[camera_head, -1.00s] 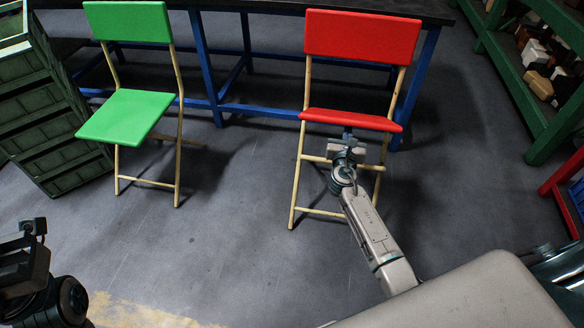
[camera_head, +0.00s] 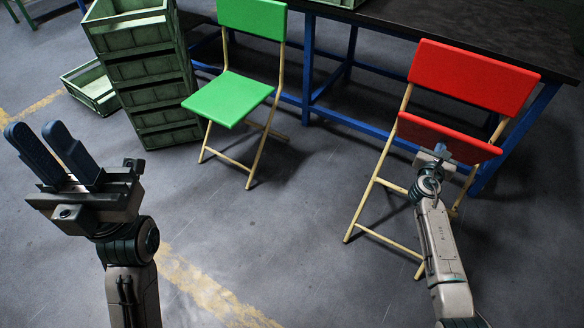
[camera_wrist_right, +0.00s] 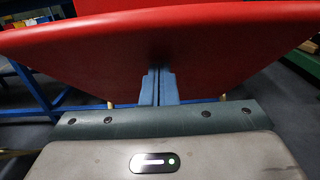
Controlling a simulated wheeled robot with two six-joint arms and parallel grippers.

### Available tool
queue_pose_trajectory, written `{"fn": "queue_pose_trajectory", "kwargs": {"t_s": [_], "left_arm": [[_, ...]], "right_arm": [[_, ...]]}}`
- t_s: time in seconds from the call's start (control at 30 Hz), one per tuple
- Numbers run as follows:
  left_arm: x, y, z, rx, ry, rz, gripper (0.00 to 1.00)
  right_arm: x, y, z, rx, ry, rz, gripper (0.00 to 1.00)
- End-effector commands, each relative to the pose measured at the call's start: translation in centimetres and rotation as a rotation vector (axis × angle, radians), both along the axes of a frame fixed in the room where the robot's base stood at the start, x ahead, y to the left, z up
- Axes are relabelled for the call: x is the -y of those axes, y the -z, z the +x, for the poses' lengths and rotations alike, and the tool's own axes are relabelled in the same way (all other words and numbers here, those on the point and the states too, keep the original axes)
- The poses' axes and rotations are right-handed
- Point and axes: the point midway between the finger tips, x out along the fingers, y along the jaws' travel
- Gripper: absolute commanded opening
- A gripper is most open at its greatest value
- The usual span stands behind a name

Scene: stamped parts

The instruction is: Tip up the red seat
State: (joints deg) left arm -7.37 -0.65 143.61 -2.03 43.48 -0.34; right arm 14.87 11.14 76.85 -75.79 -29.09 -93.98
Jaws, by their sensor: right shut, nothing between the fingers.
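The red seat (camera_head: 462,143) of the folding chair at the right is tilted, its front edge raised and its underside facing me. The red backrest (camera_head: 474,77) stands above and behind it. My right gripper (camera_head: 440,150) is under the seat, shut with nothing between its fingers. In the right wrist view, the shut blue fingers (camera_wrist_right: 160,86) point at the seat's red underside (camera_wrist_right: 225,55) and appear to touch it; the exact contact is hard to tell. My left gripper (camera_head: 34,128) is open and empty at the left, far from the chair.
A green folding chair (camera_head: 228,98) with its seat down stands left of the red one. A dark-topped table (camera_head: 400,32) with blue legs is behind both chairs. Green crates (camera_head: 150,72) are stacked at the left. The floor in front is clear.

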Motion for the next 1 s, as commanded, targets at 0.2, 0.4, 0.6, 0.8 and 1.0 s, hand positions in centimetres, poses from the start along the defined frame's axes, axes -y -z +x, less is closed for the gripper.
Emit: {"fn": "queue_pose_trajectory", "kwargs": {"t_s": [0.2,0.4,0.6,0.8,1.0], "left_arm": [[0.0,-0.6,0.0,0.0,0.0,0.0,0.25],[0.0,-1.6,0.0,0.0,0.0,0.0,0.25],[0.0,-2.1,0.0,0.0,0.0,0.0,0.25],[0.0,-2.3,0.0,0.0,0.0,0.0,0.25],[0.0,-2.7,0.0,0.0,0.0,0.0,0.25]], "right_arm": [[0.3,-0.9,0.6,0.002,-0.001,-0.001,0.0],[1.1,-2.5,1.9,0.003,-0.001,-0.001,0.0],[1.8,-3.5,3.0,0.002,0.0,0.0,0.0],[2.2,-4.0,3.7,0.003,0.0,-0.001,0.0],[3.2,-5.3,5.3,0.003,-0.001,-0.002,0.0]]}}
